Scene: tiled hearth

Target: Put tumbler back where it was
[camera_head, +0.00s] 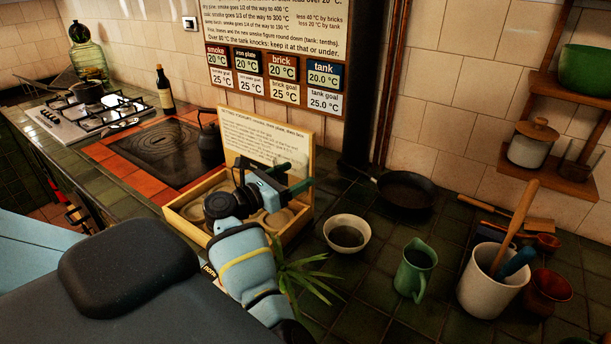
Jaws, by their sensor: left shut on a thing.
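My left gripper (292,178) is above the wooden box (181,226), in front of its upright printed card (266,134). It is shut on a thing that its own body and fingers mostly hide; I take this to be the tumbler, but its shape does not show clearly. The open box has round pale shapes inside, partly covered by my left wrist. No tumbler stands clearly in view elsewhere. My right gripper is not in view.
A cream bowl (346,235), a green jug (414,270) and a utensil crock (490,284) stand to the right. A frying pan (405,190) lies behind them. A black kettle (209,140) sits beside the hot plate (158,149). Spiky leaves (300,275) poke up near my arm.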

